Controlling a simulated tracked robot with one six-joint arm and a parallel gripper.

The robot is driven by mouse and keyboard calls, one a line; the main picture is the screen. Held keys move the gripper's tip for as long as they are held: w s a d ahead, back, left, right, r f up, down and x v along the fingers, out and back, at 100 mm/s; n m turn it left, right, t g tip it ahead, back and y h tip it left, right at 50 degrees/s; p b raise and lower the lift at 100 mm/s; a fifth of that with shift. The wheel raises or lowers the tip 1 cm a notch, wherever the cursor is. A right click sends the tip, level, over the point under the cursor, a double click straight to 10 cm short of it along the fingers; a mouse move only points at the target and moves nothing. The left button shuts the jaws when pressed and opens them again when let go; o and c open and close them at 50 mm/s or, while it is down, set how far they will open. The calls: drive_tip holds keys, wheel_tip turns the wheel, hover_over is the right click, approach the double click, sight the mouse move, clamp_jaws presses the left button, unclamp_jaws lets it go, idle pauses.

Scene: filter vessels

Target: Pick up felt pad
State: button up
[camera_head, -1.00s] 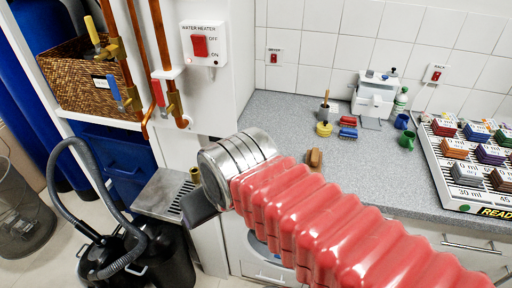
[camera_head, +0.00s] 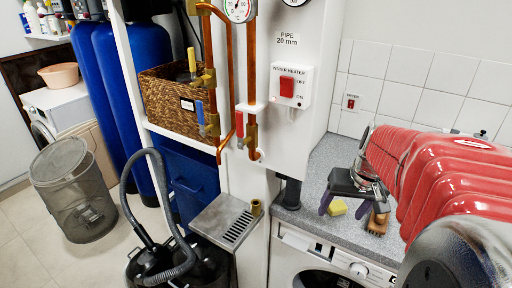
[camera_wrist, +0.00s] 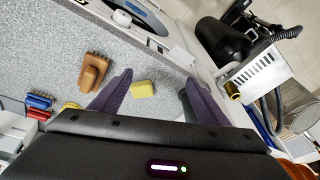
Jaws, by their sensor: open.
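A small yellow pad (camera_head: 337,207), which looks like the felt pad, lies flat on the grey speckled counter near its front edge. It also shows in the wrist view (camera_wrist: 143,89), between the lines of my two fingers and nearer the left one. My gripper (camera_head: 345,209) is open, with its dark purple fingers apart and pointing down at the counter. In the wrist view my gripper (camera_wrist: 159,78) holds nothing between its fingertips. The pad appears apart from both fingers; the exact height of the fingertips above the counter is hard to tell.
A brown wooden brush (camera_wrist: 93,72) lies close left of the pad in the wrist view. Red (camera_wrist: 38,101) and blue items lie farther left. A metal drip tray (camera_head: 228,222) and a washing machine (camera_head: 325,262) adjoin the counter.

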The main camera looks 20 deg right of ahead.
drive_tip(key=w+d+r+n+t, duration=0.1)
drive_tip(key=w+d+r+n, duration=0.1)
drive_tip(key=w+d+n, duration=0.2)
drive_tip(key=d, duration=0.3)
drive_tip(key=shift+w+d+r, duration=0.15)
drive_tip(key=shift+d, duration=0.2)
hover_over(338, 206)
drive_tip(key=s, duration=0.2)
drive_tip(key=shift+f, duration=4)
drive_tip(key=shift+x, duration=2.6)
drive_tip(key=shift+a, duration=0.1)
drive_tip(key=shift+c, duration=0.2)
